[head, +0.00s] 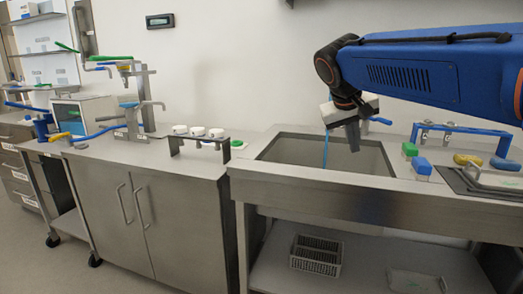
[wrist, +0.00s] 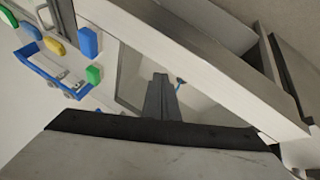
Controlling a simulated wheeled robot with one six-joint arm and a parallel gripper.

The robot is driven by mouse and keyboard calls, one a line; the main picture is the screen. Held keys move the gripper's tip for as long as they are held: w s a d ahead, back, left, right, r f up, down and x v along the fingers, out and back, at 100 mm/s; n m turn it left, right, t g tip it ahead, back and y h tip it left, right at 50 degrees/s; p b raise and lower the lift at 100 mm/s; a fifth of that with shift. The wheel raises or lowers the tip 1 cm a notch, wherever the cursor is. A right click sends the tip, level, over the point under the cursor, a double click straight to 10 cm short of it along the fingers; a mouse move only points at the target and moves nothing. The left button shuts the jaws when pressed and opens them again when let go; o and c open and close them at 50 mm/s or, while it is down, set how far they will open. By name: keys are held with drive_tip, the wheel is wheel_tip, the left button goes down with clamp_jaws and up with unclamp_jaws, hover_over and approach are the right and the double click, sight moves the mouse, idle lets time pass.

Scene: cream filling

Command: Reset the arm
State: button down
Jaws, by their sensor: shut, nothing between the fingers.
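My blue arm (head: 430,68) reaches in from the right in the head view and bends down at a dark wrist joint. My gripper (head: 354,148) points downward over the sink basin (head: 290,158). Its fingers are together with nothing between them. In the wrist view my gripper (wrist: 161,80) shows as a dark, closed pair of fingers against the pale basin (wrist: 135,75). I cannot tell the exact height of the fingertips above the basin floor.
Right of the sink are a green block (head: 409,149), a blue block (head: 422,166), a yellow item (head: 466,159) and a blue rack (head: 460,129). A stand with white cups (head: 198,131) is left. A grey basket (head: 315,256) sits on the lower shelf.

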drive_tip(key=s+d+f+y, duration=0.2)
drive_tip(key=s+f, duration=1)
drive_tip(key=s, duration=0.2)
drive_tip(key=s+d+f+y, duration=0.1)
drive_tip(key=s+f+y, duration=0.1)
drive_tip(key=s+f, duration=1.1)
drive_tip(key=shift+s+d, duration=0.4)
drive_tip(key=shift+s, duration=0.7)
